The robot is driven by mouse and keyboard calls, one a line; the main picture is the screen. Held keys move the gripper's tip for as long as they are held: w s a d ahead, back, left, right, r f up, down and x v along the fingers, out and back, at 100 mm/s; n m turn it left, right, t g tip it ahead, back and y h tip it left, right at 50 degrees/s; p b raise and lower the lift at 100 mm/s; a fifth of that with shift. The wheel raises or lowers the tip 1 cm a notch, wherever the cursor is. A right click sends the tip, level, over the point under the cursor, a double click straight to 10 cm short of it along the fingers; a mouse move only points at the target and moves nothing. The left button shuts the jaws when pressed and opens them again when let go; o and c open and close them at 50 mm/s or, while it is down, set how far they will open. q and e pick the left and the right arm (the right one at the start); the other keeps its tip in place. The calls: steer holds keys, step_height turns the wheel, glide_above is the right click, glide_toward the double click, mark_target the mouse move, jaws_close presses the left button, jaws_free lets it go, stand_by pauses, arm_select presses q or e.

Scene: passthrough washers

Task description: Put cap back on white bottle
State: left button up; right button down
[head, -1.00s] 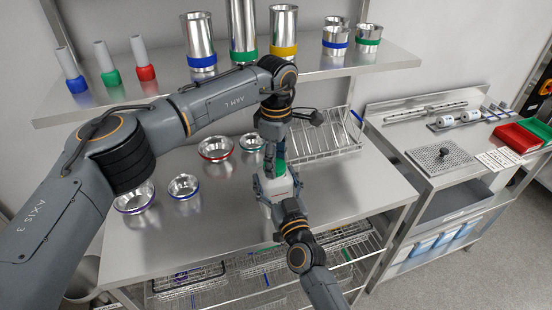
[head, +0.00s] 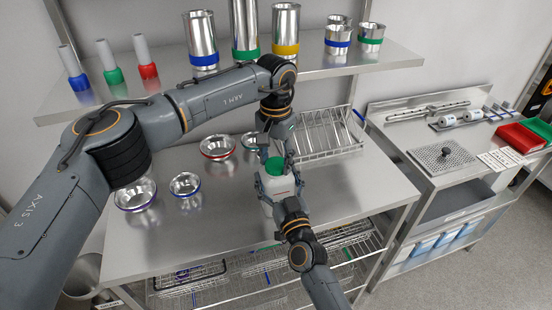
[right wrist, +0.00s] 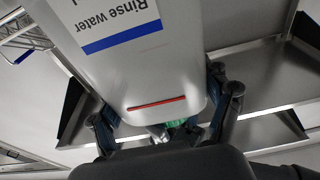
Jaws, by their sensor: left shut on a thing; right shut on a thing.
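The white bottle (head: 281,188) is upright over the middle of the steel table, with my right gripper (head: 279,194) shut around its body. In the right wrist view the bottle (right wrist: 135,75) appears upside down, with a "Rinse water" label and a red line. The green cap (head: 275,164) is at the bottle's top. My left gripper (head: 276,153) points down from above, shut on the cap with its fingers at either side. A bit of green cap (right wrist: 177,123) shows beyond the bottle in the wrist view. I cannot tell whether the cap is fully seated.
Metal bowls with coloured rims (head: 186,185) stand left and behind on the table (head: 190,240). A wire rack (head: 325,138) is at the back right. The shelf above holds cylinders and coloured-base cones.

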arm_select(q)
steer(key=o, duration=0.8)
steer(key=shift+c, duration=0.2)
steer(key=shift+r, duration=0.1)
steer(key=shift+r, duration=2.2)
steer(key=shift+c, duration=0.2)
